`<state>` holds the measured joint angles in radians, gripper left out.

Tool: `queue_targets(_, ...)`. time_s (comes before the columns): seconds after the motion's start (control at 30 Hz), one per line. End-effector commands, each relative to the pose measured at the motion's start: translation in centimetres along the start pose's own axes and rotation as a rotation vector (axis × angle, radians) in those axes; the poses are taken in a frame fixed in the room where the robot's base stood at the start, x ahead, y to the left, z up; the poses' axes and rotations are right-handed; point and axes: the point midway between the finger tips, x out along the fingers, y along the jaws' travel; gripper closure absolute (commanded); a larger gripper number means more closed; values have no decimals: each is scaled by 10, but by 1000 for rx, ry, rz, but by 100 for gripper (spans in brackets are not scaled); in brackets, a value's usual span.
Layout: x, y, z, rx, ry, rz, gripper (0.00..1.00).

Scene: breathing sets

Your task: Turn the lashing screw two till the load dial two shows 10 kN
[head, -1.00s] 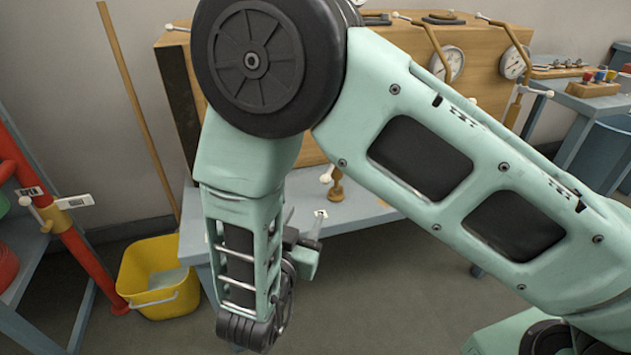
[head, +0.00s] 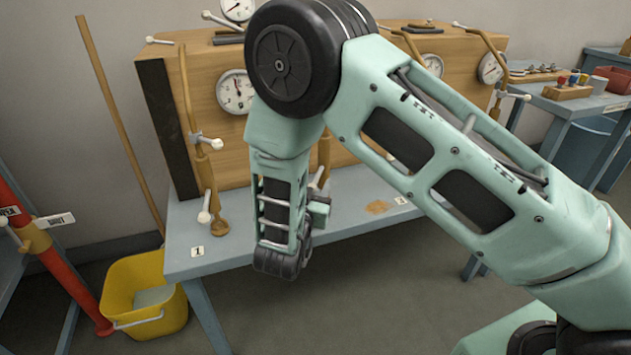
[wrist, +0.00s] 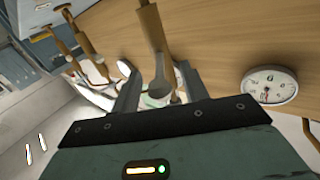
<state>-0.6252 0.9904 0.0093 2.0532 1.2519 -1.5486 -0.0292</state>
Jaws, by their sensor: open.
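In the wrist view, my gripper (wrist: 158,88) is open, its fingers on either side of the line to a brown lashing screw (wrist: 153,30) with a round-ended handle. I take this as screw two; contact cannot be judged. In the head view, only part of this screw (head: 324,158) shows behind my forearm, and my gripper (head: 320,203) is mostly hidden. Another screw (head: 212,190) stands at the left by label 1. A dial (head: 432,65) shows partly above my arm; I cannot tell whether it is dial two or read it.
A wooden crate (head: 205,65) stands on the blue-grey table (head: 350,225). A dial (head: 236,91) on its left front also shows in the wrist view (wrist: 270,85). A yellow bucket (head: 140,285) stands on the floor at left. Open floor lies front right.

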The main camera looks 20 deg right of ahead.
Motion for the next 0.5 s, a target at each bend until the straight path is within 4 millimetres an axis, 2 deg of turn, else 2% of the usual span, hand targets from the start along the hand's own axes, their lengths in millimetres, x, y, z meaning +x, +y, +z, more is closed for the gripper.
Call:
queue_targets(0.2, 18, 0, 0, -1, -1, 0, 55)
queue_targets(0.5, 21, 0, 0, -1, -1, 0, 55)
